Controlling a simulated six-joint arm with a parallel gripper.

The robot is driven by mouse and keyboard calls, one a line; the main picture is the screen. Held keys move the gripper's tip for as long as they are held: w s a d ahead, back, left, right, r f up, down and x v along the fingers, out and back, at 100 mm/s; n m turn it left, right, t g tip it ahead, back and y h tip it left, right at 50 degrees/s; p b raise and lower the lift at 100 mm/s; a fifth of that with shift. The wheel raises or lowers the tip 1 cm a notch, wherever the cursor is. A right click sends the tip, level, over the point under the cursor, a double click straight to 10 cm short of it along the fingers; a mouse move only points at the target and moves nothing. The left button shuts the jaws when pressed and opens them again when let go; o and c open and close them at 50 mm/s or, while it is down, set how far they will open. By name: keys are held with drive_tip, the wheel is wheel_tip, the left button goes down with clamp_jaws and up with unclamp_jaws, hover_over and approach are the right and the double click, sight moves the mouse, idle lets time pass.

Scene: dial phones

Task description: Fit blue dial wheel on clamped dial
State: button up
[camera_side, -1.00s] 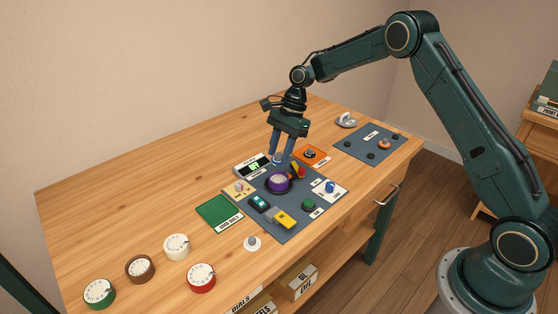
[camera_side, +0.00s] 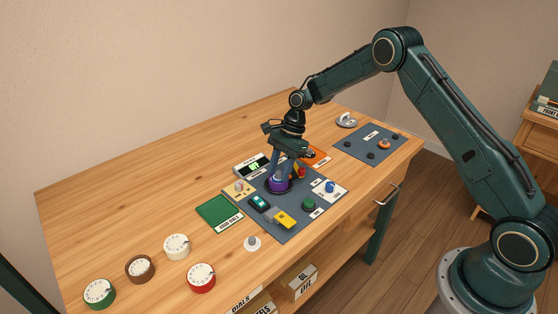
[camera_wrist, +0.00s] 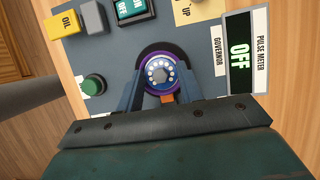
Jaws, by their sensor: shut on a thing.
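The blue dial wheel (camera_wrist: 160,72), a disc with a ring of white holes, sits between my gripper's fingers. My gripper (camera_side: 281,182) is shut on it, over the purple dial (camera_side: 279,188) in the middle of the grey mat. In the wrist view the wheel lies over the purple dial (camera_wrist: 163,87), roughly centred, with a dark ring (camera_wrist: 165,48) around it. I cannot tell whether the wheel touches the dial. In the side view my fingers hide most of the wheel and the dial's top.
The pulse meter (camera_wrist: 238,55) reads OFF. A yellow block (camera_side: 284,221), a green button (camera_side: 308,204) and a blue knob (camera_side: 330,186) stand around the dial on the mat. A green pad (camera_side: 219,212) lies left. Green, brown, white and red dials (camera_side: 201,277) stand front left.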

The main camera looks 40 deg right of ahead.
drive_tip(key=shift+f, duration=0.25)
drive_tip(key=shift+s+f, duration=0.1)
drive_tip(key=shift+f, duration=0.45)
drive_tip(key=o, duration=0.9)
drive_tip(key=shift+r, duration=0.15)
drive_tip(key=shift+o, duration=0.2)
drive_tip(key=shift+r, duration=0.5)
drive_tip(key=shift+o, duration=0.2)
drive_tip(key=v, duration=1.2)
drive_tip(key=shift+r, duration=0.15)
drive_tip(key=shift+r, duration=0.1)
